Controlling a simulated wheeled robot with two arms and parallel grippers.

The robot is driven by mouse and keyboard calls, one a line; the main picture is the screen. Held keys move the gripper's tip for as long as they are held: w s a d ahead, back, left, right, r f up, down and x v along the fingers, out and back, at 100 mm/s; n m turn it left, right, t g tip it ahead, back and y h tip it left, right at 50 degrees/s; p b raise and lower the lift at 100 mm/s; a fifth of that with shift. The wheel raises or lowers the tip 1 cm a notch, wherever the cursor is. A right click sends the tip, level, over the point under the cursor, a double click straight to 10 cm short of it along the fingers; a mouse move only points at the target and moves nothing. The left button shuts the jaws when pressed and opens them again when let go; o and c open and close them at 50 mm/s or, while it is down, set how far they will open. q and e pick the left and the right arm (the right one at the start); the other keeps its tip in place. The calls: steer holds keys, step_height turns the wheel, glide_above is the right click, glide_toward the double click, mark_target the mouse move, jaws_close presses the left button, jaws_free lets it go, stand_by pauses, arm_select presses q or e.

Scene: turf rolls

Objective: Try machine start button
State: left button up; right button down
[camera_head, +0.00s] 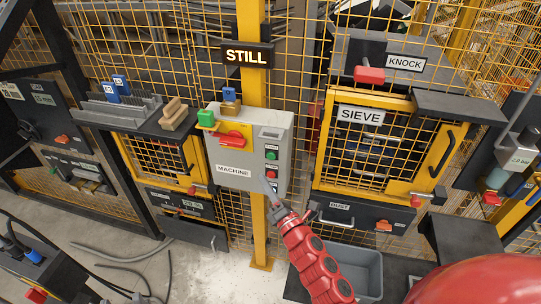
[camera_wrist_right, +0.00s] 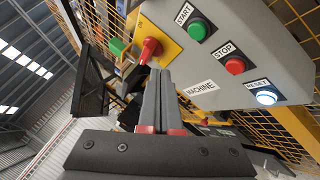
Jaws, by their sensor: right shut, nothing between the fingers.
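The grey machine box (camera_head: 233,156) is mounted on a yellow post and labelled MACHINE. Its green start button (camera_head: 271,155) sits above the red stop button (camera_head: 270,174). In the right wrist view the green start button (camera_wrist_right: 198,31), red stop button (camera_wrist_right: 235,66) and a lit white-blue reset button (camera_wrist_right: 266,98) run in a row with labels. My right gripper (camera_head: 268,184) is shut and empty, in front of the box's lower right part. In the wrist view its closed fingertips (camera_wrist_right: 160,78) appear left of the buttons, apart from them. My left gripper is not in view.
A red rotary handle (camera_head: 232,139) and a green block (camera_head: 205,118) are on the box's left side. A lit sign (camera_head: 247,56) above reads STILL. The SIEVE cabinet (camera_head: 318,160) stands to the right. A grey bin (camera_head: 368,270) stands below, beside my right arm.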

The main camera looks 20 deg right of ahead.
mark_target(271, 156)
steer(key=w+d, duration=0.3)
steer(key=w, duration=0.2)
steer(key=shift+w+d, duration=0.25)
steer(key=shift+d, duration=0.15)
stand_by(1.8)
steer(key=shift+w+d+b, duration=0.2)
steer(key=shift+w+b, duration=0.15)
